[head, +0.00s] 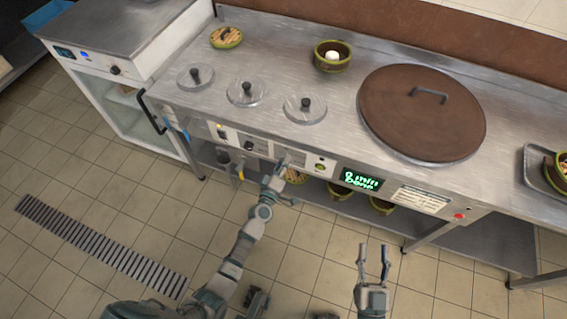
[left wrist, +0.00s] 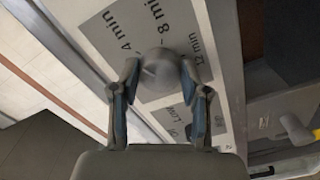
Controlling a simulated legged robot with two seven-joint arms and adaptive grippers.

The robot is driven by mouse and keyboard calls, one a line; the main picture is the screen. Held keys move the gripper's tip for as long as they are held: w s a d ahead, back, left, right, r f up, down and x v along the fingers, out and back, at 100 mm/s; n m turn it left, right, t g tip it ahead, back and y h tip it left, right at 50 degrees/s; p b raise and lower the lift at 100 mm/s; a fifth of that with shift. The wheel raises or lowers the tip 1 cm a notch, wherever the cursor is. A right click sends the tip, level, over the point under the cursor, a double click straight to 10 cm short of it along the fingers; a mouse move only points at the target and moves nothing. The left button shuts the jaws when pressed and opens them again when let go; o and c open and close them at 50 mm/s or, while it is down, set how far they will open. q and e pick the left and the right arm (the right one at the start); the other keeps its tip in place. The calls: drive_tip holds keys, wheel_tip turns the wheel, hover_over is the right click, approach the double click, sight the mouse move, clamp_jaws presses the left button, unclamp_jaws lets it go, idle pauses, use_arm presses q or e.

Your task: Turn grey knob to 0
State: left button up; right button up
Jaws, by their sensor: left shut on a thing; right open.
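The grey knob (left wrist: 160,72) is round and sits on a pale dial plate marked 4 min, 8 min and 12 min in the left wrist view. My left gripper (left wrist: 159,82) has one finger on each side of it and is shut on it. I cannot tell which mark the knob points to. In the head view my left gripper (head: 284,168) is at the counter's front control panel (head: 262,147) and mostly hides the knob. My right gripper (head: 373,262) is open and empty over the floor, away from the counter.
Three round lids (head: 304,108) with black handles and a large brown lid (head: 422,112) lie on the steel counter (head: 330,135). A green display (head: 361,179) and a red button (head: 459,215) are right of the knob. A yellow-handled tap (left wrist: 295,128) is near my left gripper.

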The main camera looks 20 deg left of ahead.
use_arm(q)
drive_tip(key=n, duration=1.1)
drive_tip(key=shift+s+f+b, duration=0.1)
drive_tip(key=shift+f+b, duration=0.1)
drive_tip(key=shift+b, duration=0.15)
use_arm(e)
drive_tip(key=shift+s+r+t, duration=0.3)
drive_tip(key=shift+r+t, duration=0.4)
drive_tip(key=shift+r, duration=0.1)
use_arm(q)
drive_tip(key=shift+n, duration=0.4)
use_arm(e)
drive_tip(key=shift+s, duration=0.1)
use_arm(q)
drive_tip(key=o, duration=1.2)
drive_tip(key=shift+c, duration=0.2)
drive_tip(key=s, duration=1.1)
drive_tip(key=shift+s+a, duration=0.25)
drive_tip(key=shift+s, duration=0.15)
